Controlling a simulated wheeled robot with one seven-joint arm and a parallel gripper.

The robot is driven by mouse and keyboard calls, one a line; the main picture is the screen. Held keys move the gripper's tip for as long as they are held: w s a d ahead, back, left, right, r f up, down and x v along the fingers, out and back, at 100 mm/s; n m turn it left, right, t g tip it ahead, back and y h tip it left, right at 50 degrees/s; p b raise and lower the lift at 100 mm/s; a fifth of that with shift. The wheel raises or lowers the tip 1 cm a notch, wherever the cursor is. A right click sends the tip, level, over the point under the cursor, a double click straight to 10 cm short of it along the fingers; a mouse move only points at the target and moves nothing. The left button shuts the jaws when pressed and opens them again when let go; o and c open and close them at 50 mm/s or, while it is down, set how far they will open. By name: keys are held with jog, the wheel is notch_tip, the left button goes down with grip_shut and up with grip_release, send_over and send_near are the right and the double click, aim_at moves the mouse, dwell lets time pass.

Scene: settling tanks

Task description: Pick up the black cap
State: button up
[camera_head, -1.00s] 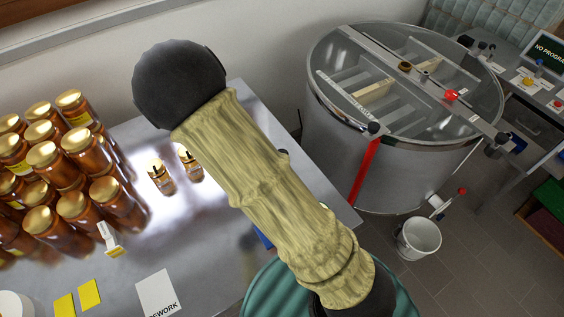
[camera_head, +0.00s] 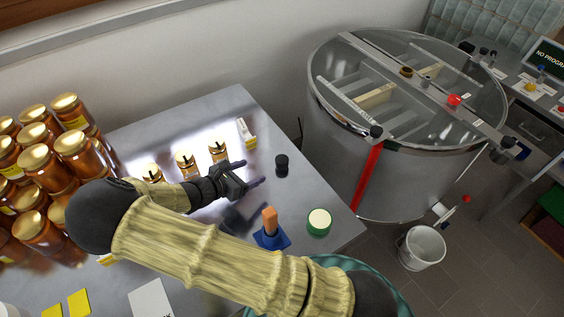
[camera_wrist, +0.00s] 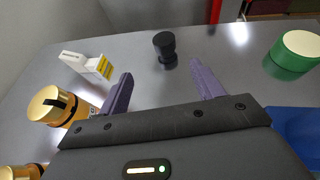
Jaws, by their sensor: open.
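The black cap (camera_head: 282,164) is a small, dark, round piece standing on the metal table, near its right edge. In the wrist view the black cap (camera_wrist: 164,46) stands ahead of my gripper, roughly between the lines of its two fingers. My gripper (camera_head: 252,174) is open and empty, just left of the cap in the head view and apart from it. The purple-grey fingers of my gripper (camera_wrist: 160,88) are spread in the wrist view, and the cap lies beyond their tips. Nothing hides the cap in either view.
A green-rimmed lid (camera_head: 319,221) and a blue stand with an orange handle (camera_head: 270,232) are in front of the cap. Small gold-lidded jars (camera_head: 218,152) and a white-yellow box (camera_head: 246,132) stand behind and left. Large jars (camera_head: 72,150) fill the left. A steel tank (camera_head: 345,165) stands right.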

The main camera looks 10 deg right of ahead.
aim_at(278, 161)
jog(key=p+x, duration=0.2)
jog(key=x, duration=0.8)
jog(key=shift+w+d+f, duration=0.1)
jog(key=shift+d, duration=0.2)
jog(key=shift+w+d+f+p, duration=0.15)
jog(key=shift+d+p, duration=0.2)
jog(key=shift+d, duration=0.3)
jog(key=p+x, duration=0.1)
jog(key=x, duration=0.3)
jog(key=shift+f, duration=0.1)
jog(key=c, duration=1.1)
jog(key=shift+o, duration=0.2)
